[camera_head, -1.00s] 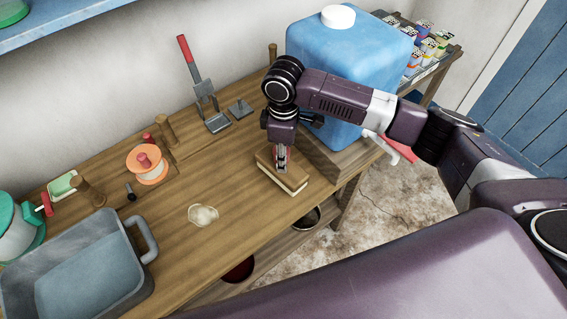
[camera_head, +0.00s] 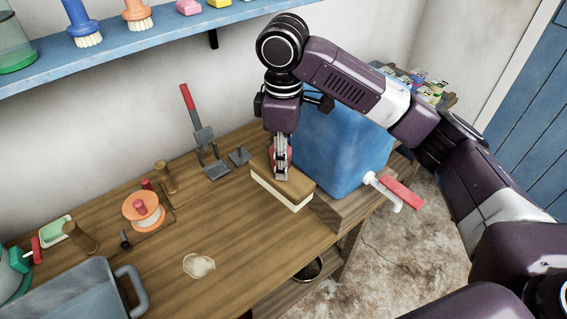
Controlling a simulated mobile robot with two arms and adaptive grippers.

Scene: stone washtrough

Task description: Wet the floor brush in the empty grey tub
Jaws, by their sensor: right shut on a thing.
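My right gripper (camera_head: 281,172) is shut on the wooden back of the floor brush (camera_head: 290,190), a brown block with pale bristles facing down. The brush appears lifted a little above the bench, in front of the blue water container (camera_head: 342,150). The grey tub (camera_head: 130,280) stands at the lower left of the bench, cut off by the picture edge. Its inside looks blue-grey, and I cannot tell whether it holds water. My left gripper is not in view.
The container's red-handled tap (camera_head: 400,192) sticks out over the bench's right end. A blue shelf (camera_head: 170,25) with brushes hangs above.

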